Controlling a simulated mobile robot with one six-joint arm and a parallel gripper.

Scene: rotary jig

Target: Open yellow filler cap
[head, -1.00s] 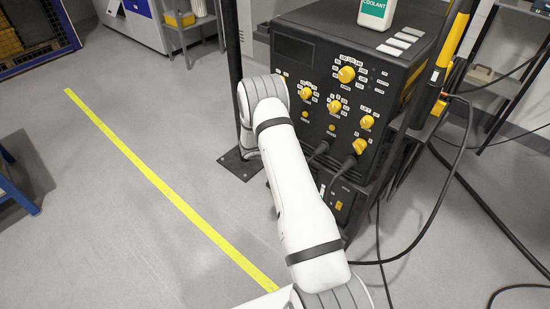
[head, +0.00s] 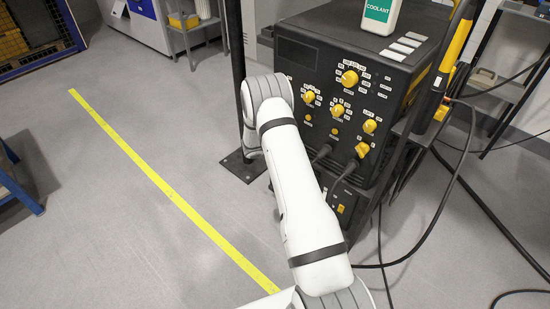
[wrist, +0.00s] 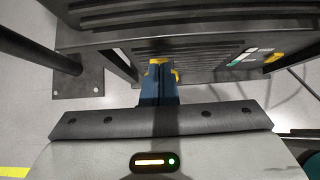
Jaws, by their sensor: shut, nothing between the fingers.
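In the wrist view my gripper (wrist: 158,92) shows as dark blue fingers, closed together, at the side of the dark machine. Yellow parts (wrist: 160,61) show right at the fingertips. I cannot tell whether they are the filler cap, nor whether the fingers touch them. In the head view the black machine (head: 297,75) stands behind my arm, with several yellow knobs (head: 349,78) on its front panel. No filler cap can be made out there. My gripper is hidden in that view.
A white coolant bottle (head: 379,14) stands on the machine. A dark post with a floor plate (head: 240,166) stands to its left and also shows in the wrist view (wrist: 80,84). Black cables (head: 440,215) run at right.

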